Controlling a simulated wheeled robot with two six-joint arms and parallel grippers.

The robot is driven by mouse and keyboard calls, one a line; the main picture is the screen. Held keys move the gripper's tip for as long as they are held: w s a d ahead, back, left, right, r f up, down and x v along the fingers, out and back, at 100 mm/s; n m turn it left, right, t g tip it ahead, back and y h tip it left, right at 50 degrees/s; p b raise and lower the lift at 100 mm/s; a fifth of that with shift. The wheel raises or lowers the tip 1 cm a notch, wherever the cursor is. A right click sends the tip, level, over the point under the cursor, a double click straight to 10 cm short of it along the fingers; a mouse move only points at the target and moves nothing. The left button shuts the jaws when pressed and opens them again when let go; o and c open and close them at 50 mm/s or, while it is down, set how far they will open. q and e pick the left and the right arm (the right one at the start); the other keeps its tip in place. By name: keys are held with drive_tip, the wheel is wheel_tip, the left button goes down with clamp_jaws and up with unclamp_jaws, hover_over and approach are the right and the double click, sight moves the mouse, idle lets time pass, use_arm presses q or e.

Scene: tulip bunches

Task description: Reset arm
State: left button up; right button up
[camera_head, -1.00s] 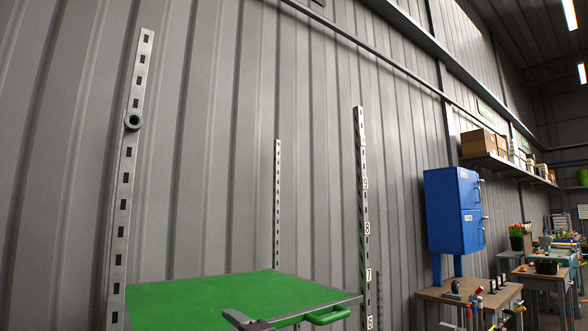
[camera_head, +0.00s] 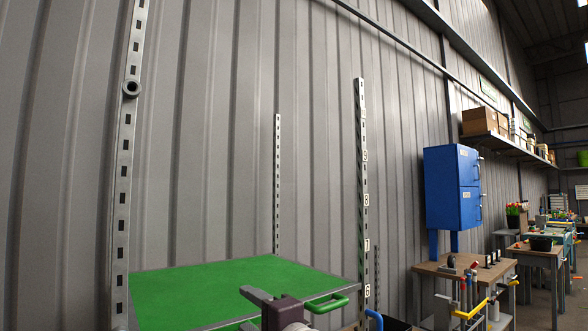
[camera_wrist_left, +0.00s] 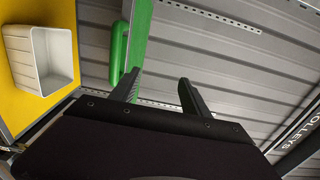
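My left gripper (camera_head: 256,304) shows low in the head view, in front of the near edge of the green-topped shelf (camera_head: 225,284) and left of its green handle (camera_head: 326,304). The left wrist view shows the gripper (camera_wrist_left: 161,82) with its two dark fingers apart and nothing between them. The green handle (camera_wrist_left: 119,52) is beside the left finger in that view; I cannot tell whether they touch. My right gripper is not in view.
Upright slotted posts (camera_head: 362,190) stand at the shelf's corners. A white bin (camera_wrist_left: 40,58) is on a yellow surface in the wrist view. A blue cabinet (camera_head: 453,188) and wooden workbench (camera_head: 432,270) stand to the right. Open floor (camera_head: 570,312) shows far right.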

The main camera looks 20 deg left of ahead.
use_arm(q)
drive_tip(key=shift+s+d, duration=0.15)
idle(0.3)
wheel_tip(320, 180, down, 26)
drive_tip(key=s+a+m+g+h, duration=0.1)
drive_tip(key=s+a+g+h, duration=0.1)
drive_tip(key=g+h, duration=0.4)
drive_tip(key=s+d+f+n+g+h, duration=0.2)
drive_tip(key=s+d+f+n+h, duration=0.15)
drive_tip(key=s+f, duration=0.55)
drive_tip(key=s+d+f+n+g+h, duration=0.2)
drive_tip(key=s+f+n+h, duration=0.35)
drive_tip(key=f, duration=0.55)
wheel_tip(320, 180, up, 22)
drive_tip(key=s+p, duration=0.1)
drive_tip(key=p, duration=2.1)
drive_tip(key=shift+s+d+f+y, duration=0.2)
drive_tip(key=shift+d+y, duration=0.1)
drive_tip(key=shift+d, duration=0.15)
